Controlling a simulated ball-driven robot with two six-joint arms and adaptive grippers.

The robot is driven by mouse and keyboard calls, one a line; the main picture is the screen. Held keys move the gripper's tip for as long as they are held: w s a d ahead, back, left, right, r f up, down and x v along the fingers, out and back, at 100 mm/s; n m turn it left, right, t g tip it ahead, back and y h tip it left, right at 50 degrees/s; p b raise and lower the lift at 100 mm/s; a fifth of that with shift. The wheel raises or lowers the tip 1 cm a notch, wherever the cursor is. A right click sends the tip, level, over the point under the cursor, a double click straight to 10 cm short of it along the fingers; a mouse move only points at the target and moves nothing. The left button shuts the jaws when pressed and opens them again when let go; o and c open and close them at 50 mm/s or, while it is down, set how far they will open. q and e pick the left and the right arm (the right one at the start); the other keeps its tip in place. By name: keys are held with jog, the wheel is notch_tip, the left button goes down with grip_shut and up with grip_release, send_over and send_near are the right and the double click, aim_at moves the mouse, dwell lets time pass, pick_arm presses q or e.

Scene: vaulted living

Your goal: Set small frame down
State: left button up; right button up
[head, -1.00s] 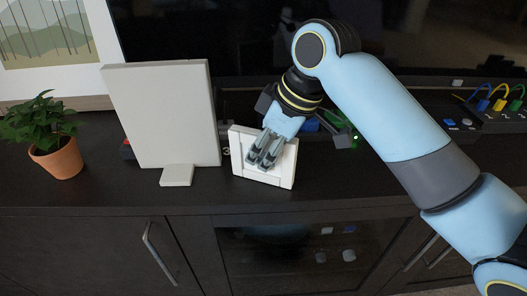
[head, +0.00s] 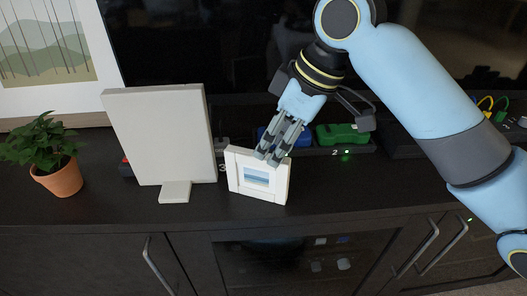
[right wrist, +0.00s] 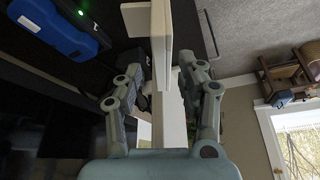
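The small frame (head: 258,178) is white with a blue striped picture. It stands on the dark cabinet top (head: 330,190), leaning back slightly, just right of a larger blank white panel. My right gripper (head: 268,159) is at its upper right edge, with the fingers pointing down and overlapping the top of the frame. In the right wrist view the small frame (right wrist: 161,45) is seen edge-on between the two fingers, which stand apart with a gap beside it. The gripper looks open. My left gripper is not in view.
The large white panel (head: 160,135) on a small foot stands close to the left. A potted plant (head: 60,178) is further left. Behind the gripper are a blue block (head: 268,137) and a green block (head: 342,134) in a dark tray. The cabinet top to the right is clear.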

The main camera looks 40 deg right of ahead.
jog(key=shift+p+v, duration=0.45)
jog(key=shift+v, duration=1.45)
jog(key=s+f+m+h, duration=0.25)
jog(key=s+f, duration=0.25)
jog(key=s, duration=0.3)
jog(key=s+f+m+h, duration=0.1)
jog(key=s+f+m, duration=0.35)
jog(key=s, duration=0.35)
jog(key=s+d+f+g, duration=0.1)
jog(key=d+f, duration=0.1)
jog(key=f, duration=1)
jog(key=s+d+f+g, duration=0.1)
jog(key=f, duration=1.2)
jog(key=s+d+f+g, duration=0.1)
jog(key=s+f, duration=1.5)
jog(key=s, duration=0.2)
jog(key=shift+s+d, duration=0.25)
jog(key=shift+s, duration=0.15)
